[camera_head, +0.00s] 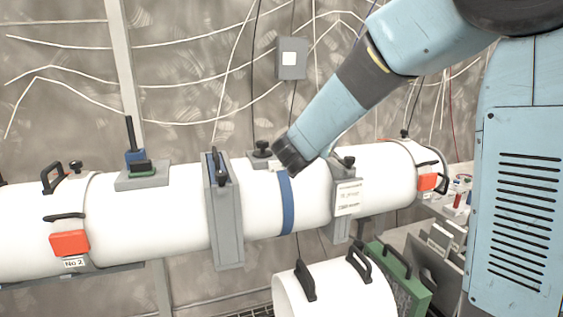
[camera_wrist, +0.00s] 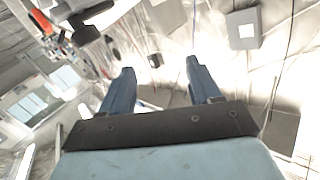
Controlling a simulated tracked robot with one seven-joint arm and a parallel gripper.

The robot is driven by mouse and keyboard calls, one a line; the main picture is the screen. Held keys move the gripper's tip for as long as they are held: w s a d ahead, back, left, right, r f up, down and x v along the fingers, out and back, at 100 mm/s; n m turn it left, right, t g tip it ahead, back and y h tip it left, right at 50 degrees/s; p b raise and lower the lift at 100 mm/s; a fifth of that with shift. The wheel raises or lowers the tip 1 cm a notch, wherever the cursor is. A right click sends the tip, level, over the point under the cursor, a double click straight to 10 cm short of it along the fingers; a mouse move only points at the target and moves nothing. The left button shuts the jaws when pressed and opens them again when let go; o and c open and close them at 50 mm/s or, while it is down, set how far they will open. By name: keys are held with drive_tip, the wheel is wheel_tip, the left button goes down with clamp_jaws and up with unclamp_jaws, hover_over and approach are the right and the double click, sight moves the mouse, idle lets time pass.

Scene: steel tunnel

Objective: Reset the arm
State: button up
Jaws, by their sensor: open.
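My blue arm reaches in from the upper right in the head view, and its dark wrist end lies in front of the white pipe (camera_head: 180,215). The gripper fingers are hidden in that view. In the wrist view my gripper (camera_wrist: 160,85) shows two blue fingers spread apart with nothing between them. Behind the fingers is a blurred, tilted view of the tunnel wall and floor.
The pipe has a grey flange (camera_head: 222,210), a blue band (camera_head: 286,205) and red boxes (camera_head: 69,243). A white cylinder (camera_head: 335,295) with black handles and a green panel (camera_head: 402,280) stand in front. A grey wall box (camera_head: 292,58) hangs behind, also in the wrist view (camera_wrist: 244,28).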

drive_tip(key=s+r+n+g+y, duration=0.2)
drive_tip(key=s+r+n+y, duration=0.2)
drive_tip(key=s+n+y, duration=0.5)
drive_tip(key=s+d+f+g, duration=0.2)
drive_tip(key=s+d, duration=0.1)
drive_tip(key=s, duration=0.5)
drive_tip(key=s+d+f+g+h, duration=0.1)
drive_tip(key=s+d+f+g, duration=0.2)
drive_tip(key=s, duration=0.6)
drive_tip(key=s+d+f+g+h, duration=0.1)
drive_tip(key=s+d+f+g, duration=0.1)
drive_tip(key=s+d, duration=0.3)
drive_tip(key=s+f, duration=0.1)
drive_tip(key=s, duration=0.2)
drive_tip(key=shift+s+d+m, duration=0.15)
drive_tip(key=shift+s+m, duration=0.1)
drive_tip(key=shift+m, duration=0.15)
